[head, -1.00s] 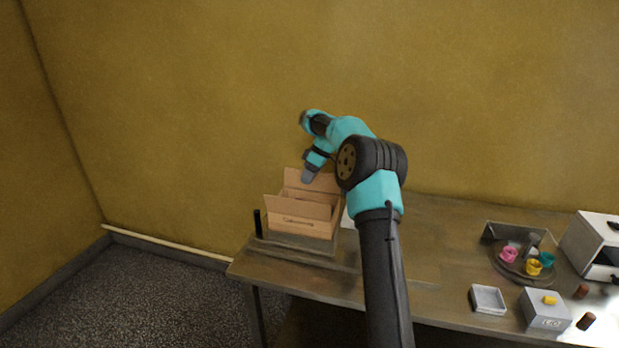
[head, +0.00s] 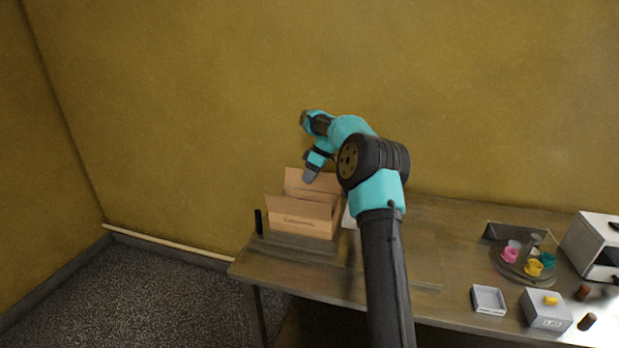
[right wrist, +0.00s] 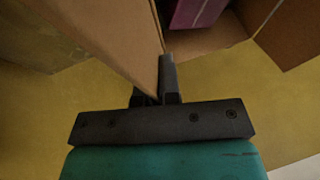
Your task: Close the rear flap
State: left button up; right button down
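An open cardboard box (head: 301,225) stands at the left part of the table. Its rear flap (head: 293,181) stands up at the back, and the front flap (head: 297,205) is raised too. My right gripper (head: 310,177) points down beside the rear flap. In the right wrist view a large cardboard panel (right wrist: 100,35) lies right against the right gripper (right wrist: 167,75). One dark finger shows; the panel hides the area of the other, so its opening is unclear. A purple item (right wrist: 197,12) lies inside the box. My left gripper is out of view.
The box sits on a dark base (head: 290,246), with a black upright piece (head: 258,222) at its left. At the right are a small white tray (head: 488,300), a grey box (head: 546,309), a round tray with coloured cups (head: 510,256) and a white appliance (head: 590,247).

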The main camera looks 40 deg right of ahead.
jog(key=shift+s+a+r+n+t+h, duration=0.15)
jog(key=shift+a+t+h, duration=0.15)
jog(key=shift+h, duration=0.25)
jog(key=shift+s+a+f+n+t+h, duration=0.1)
jog(key=shift+s+a+t+h, duration=0.1)
jog(key=shift+t+h, duration=0.3)
jog(key=shift+s+a+r+n+t+h, duration=0.15)
jog(key=shift+a+t+h, duration=0.1)
jog(key=shift+h, duration=0.4)
jog(key=shift+f, duration=0.1)
jog(key=c, duration=1.3)
grip_release()
jog(key=v, duration=1.7)
jog(key=shift+w+r, duration=0.1)
jog(key=shift+r, duration=0.1)
